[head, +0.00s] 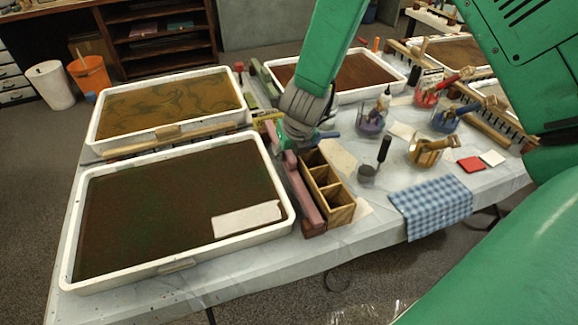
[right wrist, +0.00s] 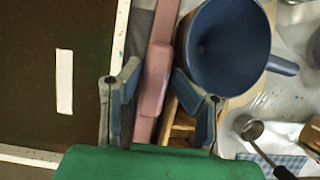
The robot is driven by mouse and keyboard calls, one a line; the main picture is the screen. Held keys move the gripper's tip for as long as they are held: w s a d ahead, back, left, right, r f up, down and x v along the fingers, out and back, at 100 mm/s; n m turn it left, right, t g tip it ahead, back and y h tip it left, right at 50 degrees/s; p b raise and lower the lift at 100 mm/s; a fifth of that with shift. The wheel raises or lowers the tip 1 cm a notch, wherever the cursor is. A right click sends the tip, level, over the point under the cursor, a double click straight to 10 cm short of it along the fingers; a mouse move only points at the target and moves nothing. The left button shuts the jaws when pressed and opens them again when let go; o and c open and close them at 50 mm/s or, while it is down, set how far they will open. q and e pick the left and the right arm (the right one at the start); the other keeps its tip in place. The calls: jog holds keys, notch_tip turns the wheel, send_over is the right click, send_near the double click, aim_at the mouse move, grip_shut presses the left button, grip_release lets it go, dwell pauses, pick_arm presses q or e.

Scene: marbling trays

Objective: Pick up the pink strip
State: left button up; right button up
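The pink strip (head: 304,197) is a long dusty-pink bar. It lies along the right side of the near tray (head: 77,222), between the tray and a wooden compartment box (head: 325,185). In the right wrist view the strip (right wrist: 158,70) runs lengthwise between my two fingers. My right gripper (head: 287,140) is over the far part of the strip and hides some of it. Its fingers, also in the right wrist view (right wrist: 155,75), are open with one on each side of the strip. Gaps show on both sides. I cannot tell its exact height. My left gripper is not in view.
A blue funnel (right wrist: 225,45) is close to my right finger in the right wrist view. The near tray holds dark liquid and a pale sheet (head: 246,219). A blue checked cloth (head: 432,207) hangs over the table's front edge. Jars and tools crowd the right.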

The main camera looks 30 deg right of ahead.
jog(key=shift+w+a+f, duration=0.15)
jog(key=shift+a, duration=0.45)
jog(key=shift+c, duration=0.3)
grip_shut()
